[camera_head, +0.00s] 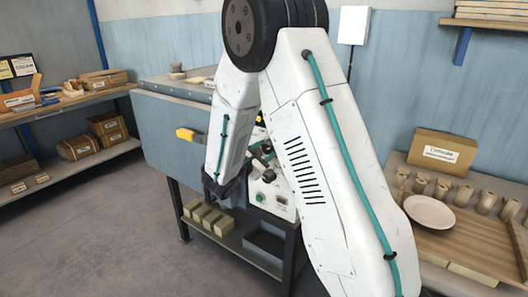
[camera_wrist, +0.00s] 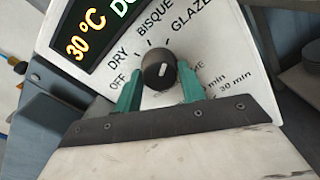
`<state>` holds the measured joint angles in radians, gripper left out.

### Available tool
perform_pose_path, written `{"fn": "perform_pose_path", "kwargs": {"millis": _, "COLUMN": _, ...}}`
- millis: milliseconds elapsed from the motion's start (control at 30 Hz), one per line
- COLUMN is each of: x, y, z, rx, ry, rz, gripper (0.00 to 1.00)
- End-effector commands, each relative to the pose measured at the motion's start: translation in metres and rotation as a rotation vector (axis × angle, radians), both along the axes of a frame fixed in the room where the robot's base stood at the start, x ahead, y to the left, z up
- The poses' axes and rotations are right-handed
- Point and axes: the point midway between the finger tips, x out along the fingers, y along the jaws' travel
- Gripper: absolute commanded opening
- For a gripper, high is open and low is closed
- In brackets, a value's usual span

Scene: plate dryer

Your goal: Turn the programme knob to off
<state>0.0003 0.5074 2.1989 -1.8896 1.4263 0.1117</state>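The programme knob (camera_wrist: 160,71) is round and black with a short white mark on its face. It sits on a white panel (camera_wrist: 215,50) with OFF, DRY, BISQUE and GLAZE printed around it. The mark points roughly upward in the wrist view, not toward OFF at lower left; the exact setting is hard to read. My gripper (camera_wrist: 159,68) has its green fingers on either side of the knob, seemingly with small gaps; contact is unclear.
A lit display (camera_wrist: 90,28) reads 30 °C beside the knob. A second scale marked in minutes is partly hidden behind the right finger.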

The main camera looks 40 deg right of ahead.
Motion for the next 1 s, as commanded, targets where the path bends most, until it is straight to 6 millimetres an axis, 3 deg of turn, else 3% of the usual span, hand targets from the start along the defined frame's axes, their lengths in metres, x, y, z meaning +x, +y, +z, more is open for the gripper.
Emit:
{"fn": "perform_pose_path", "kwargs": {"millis": 467, "x": 0.0, "y": 0.0007, "z": -0.0002, "rx": -0.047, "ry": 0.131, "rz": 0.0, "gripper": 0.17}}
{"fn": "perform_pose_path", "kwargs": {"millis": 1000, "x": -0.0009, "y": 0.0005, "z": -0.0005, "rx": -0.215, "ry": 0.593, "rz": 0.001, "gripper": 0.17}}
